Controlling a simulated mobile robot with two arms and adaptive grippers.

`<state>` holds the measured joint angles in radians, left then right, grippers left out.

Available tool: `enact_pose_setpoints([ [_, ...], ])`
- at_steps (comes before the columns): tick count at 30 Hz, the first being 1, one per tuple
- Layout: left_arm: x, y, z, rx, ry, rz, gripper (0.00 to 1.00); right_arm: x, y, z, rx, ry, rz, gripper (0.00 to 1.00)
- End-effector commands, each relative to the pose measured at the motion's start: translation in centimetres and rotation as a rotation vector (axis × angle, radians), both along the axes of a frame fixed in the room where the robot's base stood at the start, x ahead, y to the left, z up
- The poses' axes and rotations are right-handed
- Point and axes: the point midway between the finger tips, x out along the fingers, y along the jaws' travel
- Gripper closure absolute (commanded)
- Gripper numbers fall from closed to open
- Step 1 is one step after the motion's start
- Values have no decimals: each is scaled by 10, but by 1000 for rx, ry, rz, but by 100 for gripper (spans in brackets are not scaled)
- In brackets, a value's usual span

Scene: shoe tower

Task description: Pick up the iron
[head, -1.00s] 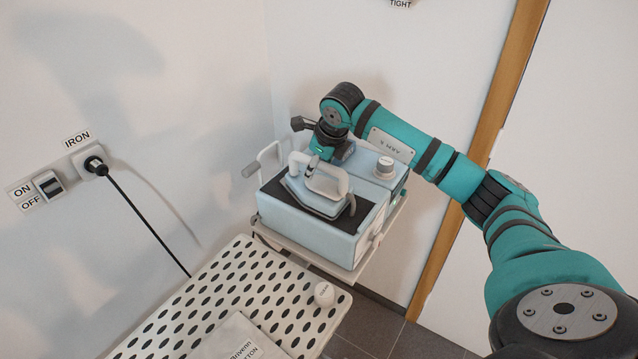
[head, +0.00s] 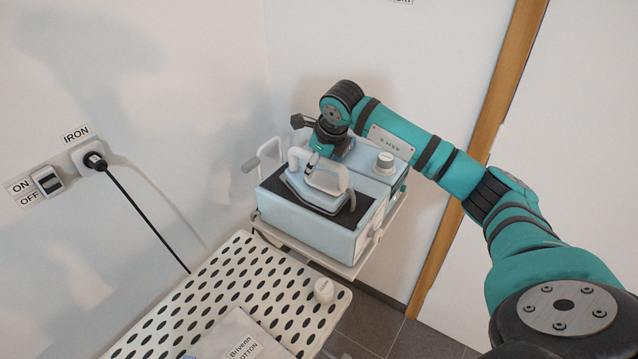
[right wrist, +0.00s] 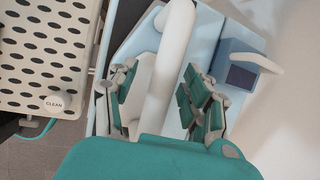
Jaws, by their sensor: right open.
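The iron (head: 326,182), pale with a white handle, rests on the dark top of a light blue base station (head: 300,222) in the head view. My right gripper (head: 316,160) reaches down at the handle from behind. In the right wrist view the white handle (right wrist: 166,75) runs between the two spread finger pads of the gripper (right wrist: 163,105). The gripper is open around the handle. Whether either pad touches it, I cannot tell. My left gripper is not in view.
A perforated white board (head: 215,285) lies in front, with a round CLEAN knob (head: 323,290) and a printed packet (head: 235,335). A switch (head: 47,181) and plugged cord (head: 140,215) are on the left wall. A grey-handled rail (head: 262,155) stands beside the station.

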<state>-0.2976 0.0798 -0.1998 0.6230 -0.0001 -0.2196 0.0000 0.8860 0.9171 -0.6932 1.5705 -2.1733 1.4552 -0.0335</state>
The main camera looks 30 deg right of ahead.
Motion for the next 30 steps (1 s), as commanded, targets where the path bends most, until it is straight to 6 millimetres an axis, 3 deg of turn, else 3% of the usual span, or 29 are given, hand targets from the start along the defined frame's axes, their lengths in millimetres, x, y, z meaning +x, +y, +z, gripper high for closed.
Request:
enact_pose_setpoints([
  [2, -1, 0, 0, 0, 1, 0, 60, 0, 0, 0, 0, 0, 0, 52],
  [13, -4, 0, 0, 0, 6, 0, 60, 0, 0, 0, 0, 0, 0, 100],
  [30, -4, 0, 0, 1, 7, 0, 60, 0, 0, 1, 1, -2, 0, 100],
])
